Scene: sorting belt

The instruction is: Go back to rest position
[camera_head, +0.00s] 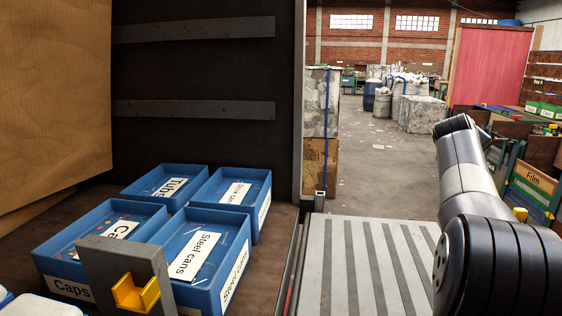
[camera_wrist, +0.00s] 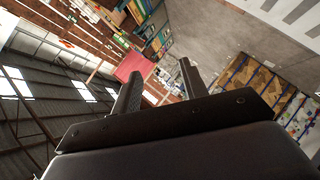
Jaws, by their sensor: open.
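My gripper (camera_wrist: 160,85) shows in the wrist view with its two dark fingers apart and nothing between them. It points out into the hall, with the roof and brick wall behind it, tilted in the picture. In the head view my arm rises at the right edge and reaches away over the right side of the striped belt. The gripper itself cannot be made out in the head view.
Blue bins labelled Tubs (camera_head: 140,192), Steel cans (camera_head: 222,292) and others stand at the lower left, beside a grey plate with a yellow bracket (camera_head: 135,294). The grey striped belt (camera_head: 335,262) is bare. A Film bin (camera_head: 532,180) stands at right.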

